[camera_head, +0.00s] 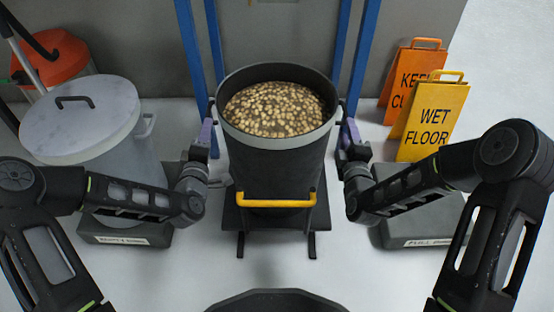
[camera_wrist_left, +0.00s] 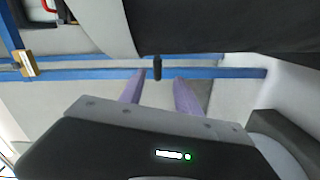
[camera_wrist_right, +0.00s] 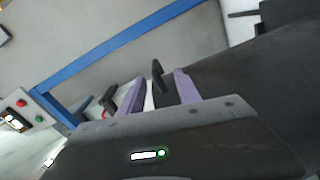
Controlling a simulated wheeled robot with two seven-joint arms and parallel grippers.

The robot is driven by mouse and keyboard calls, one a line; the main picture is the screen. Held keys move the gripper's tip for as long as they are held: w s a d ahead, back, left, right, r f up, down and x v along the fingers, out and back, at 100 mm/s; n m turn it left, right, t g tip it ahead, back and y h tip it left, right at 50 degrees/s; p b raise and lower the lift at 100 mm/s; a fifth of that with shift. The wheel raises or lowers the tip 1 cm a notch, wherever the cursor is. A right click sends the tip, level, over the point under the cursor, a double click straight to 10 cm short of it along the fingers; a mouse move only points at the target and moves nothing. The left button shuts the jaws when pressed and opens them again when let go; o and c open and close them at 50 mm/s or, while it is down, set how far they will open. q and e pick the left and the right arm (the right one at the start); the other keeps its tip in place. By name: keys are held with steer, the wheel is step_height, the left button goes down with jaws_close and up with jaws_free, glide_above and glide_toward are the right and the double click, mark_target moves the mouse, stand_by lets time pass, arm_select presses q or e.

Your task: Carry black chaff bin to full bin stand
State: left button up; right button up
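The black chaff bin (camera_head: 275,165) stands upright in the middle of the head view, filled near its rim with tan, bean-like chaff (camera_head: 275,108). A small dark handle sticks out on each side near its rim. My left gripper (camera_head: 207,132) is at the bin's left side; its purple fingers are apart, with the handle (camera_wrist_left: 157,67) between or just beyond their tips. My right gripper (camera_head: 349,132) is at the right side, fingers apart, with the other handle (camera_wrist_right: 157,76) between them. Contact cannot be told. The full bin stand (camera_head: 425,235) is a low grey platform at right, partly hidden by my right arm.
The bin rests on a low dark base with a yellow bar (camera_head: 276,200) in front. Blue posts (camera_head: 361,55) rise behind. A lidded grey bin (camera_head: 80,118) stands on a labelled platform at left.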

mark_target(208, 110)
arm_select(q)
steer(key=shift+w+a+r, duration=0.25)
steer(key=shift+w+a, duration=0.15)
steer(key=shift+w, duration=0.05)
arm_select(e)
steer(key=shift+w+d+r, duration=0.2)
steer(key=shift+w, duration=0.25)
steer(key=shift+w, duration=0.1)
arm_select(q)
steer(key=shift+w+d, duration=0.1)
steer(key=shift+w, duration=3.8)
arm_select(e)
steer(key=shift+w+d, duration=0.1)
steer(key=shift+w, duration=3.7)
arm_select(q)
steer(key=shift+f, duration=0.1)
jaws_close()
arm_select(e)
jaws_close()
